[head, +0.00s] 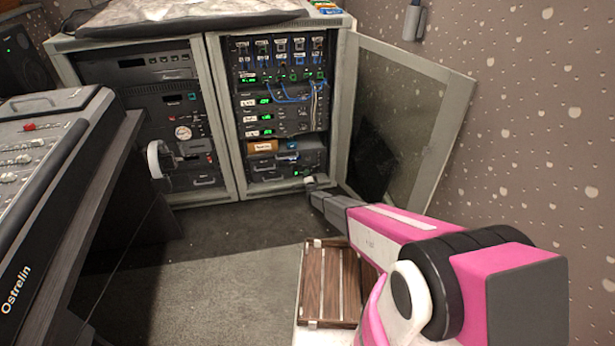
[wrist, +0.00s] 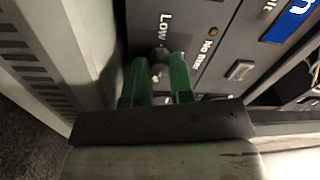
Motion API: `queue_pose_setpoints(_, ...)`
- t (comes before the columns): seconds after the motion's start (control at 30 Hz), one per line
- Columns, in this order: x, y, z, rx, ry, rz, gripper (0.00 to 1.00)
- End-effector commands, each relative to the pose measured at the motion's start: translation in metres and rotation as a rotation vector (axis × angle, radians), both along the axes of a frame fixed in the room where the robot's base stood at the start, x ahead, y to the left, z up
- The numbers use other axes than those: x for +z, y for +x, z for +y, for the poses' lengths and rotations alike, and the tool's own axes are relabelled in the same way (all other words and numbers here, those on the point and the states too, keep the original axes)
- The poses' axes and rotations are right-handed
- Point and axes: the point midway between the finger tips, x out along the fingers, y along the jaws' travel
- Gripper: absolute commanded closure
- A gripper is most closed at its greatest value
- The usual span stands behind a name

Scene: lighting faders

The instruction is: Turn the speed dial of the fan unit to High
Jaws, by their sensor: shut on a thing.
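The fan unit (wrist: 215,30) is a dark grey panel in the wrist view, seen at a slant, with the printed words Low and, partly readable, "No". Its speed dial (wrist: 158,57) is a small grey knob beside the word Low. My gripper (wrist: 160,67) has its green fingers closed on both sides of the dial. The dial's pointer is hidden, so its setting cannot be told. In the head view my gripper (head: 309,182) is at the bottom of the right rack bay, and the dial is too small to make out there.
The left rack bay (head: 150,75) is beside the open one. A mixing console (head: 50,150) stands at the left. A slatted wooden crate (head: 312,285) lies below my arm. The carpet between is clear.

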Motion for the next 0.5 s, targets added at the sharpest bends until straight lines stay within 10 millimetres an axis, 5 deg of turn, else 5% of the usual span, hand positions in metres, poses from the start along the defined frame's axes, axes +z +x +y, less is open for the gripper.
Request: queue_pose_setpoints(0.5, -0.0007, -0.0012, -0.0004, 0.0, 0.072, 0.023, 1.0)
